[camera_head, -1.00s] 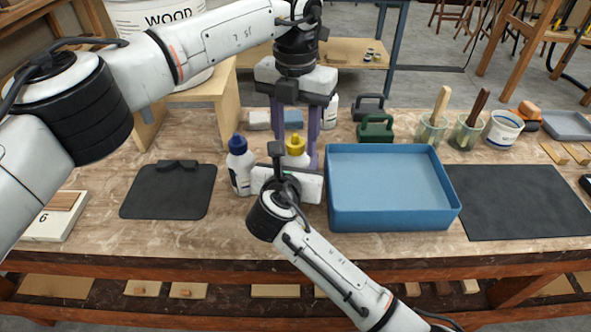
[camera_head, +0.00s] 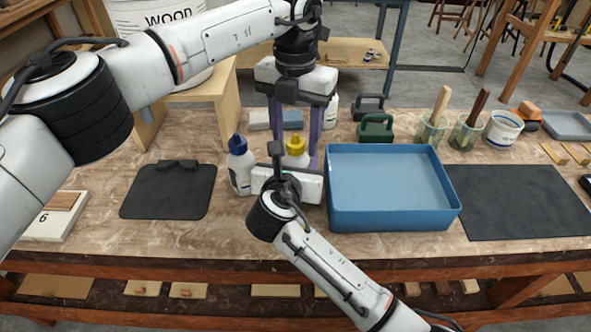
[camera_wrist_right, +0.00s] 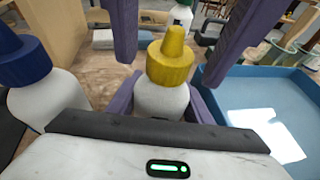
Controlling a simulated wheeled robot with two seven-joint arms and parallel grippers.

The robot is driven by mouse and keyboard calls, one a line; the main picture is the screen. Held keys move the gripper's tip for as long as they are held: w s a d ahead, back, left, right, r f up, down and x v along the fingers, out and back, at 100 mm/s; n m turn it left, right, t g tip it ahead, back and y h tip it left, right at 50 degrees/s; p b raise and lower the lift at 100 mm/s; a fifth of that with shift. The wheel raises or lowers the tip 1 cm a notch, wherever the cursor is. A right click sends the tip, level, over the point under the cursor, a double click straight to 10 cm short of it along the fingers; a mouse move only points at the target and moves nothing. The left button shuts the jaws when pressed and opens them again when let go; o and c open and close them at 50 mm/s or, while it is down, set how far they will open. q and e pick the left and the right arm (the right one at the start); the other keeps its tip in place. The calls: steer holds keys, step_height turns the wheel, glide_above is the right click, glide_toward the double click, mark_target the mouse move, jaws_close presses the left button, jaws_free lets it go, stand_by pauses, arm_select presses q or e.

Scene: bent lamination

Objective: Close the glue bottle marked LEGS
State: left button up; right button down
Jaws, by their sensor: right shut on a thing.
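A white glue bottle (camera_wrist_right: 163,101) with a yellow pointed cap (camera_head: 296,145) stands upright in front of me. The cap sits on top of it; I cannot tell how tight it is. My right gripper (camera_wrist_right: 161,98) is shut on the bottle's body, below the cap. My left gripper (camera_head: 297,138) points down from above, its purple fingers apart on either side of the cap with gaps. A second white bottle (camera_head: 240,172) with a blue cap (camera_head: 237,144) stands just left. No LEGS marking is readable; my right gripper hides much of the yellow-capped bottle's front.
A blue tray (camera_head: 393,214) stands close on the right, and a dark mat (camera_head: 520,203) lies beyond it. A black board (camera_head: 168,192) lies left. Green (camera_head: 375,130) and dark blocks, another bottle (camera_head: 331,110) and brush cups (camera_head: 431,132) stand behind.

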arm_select(q)
step_height(320, 180, up, 12)
stand_by(0.6)
arm_select(e)
steer(key=c, duration=0.8)
jaws_free()
steer(key=shift+c, duration=0.2)
arm_select(q)
steer(key=shift+r+p, duration=0.5)
arm_select(e)
steer(key=v, duration=1)
steer(key=shift+s+r, duration=0.15)
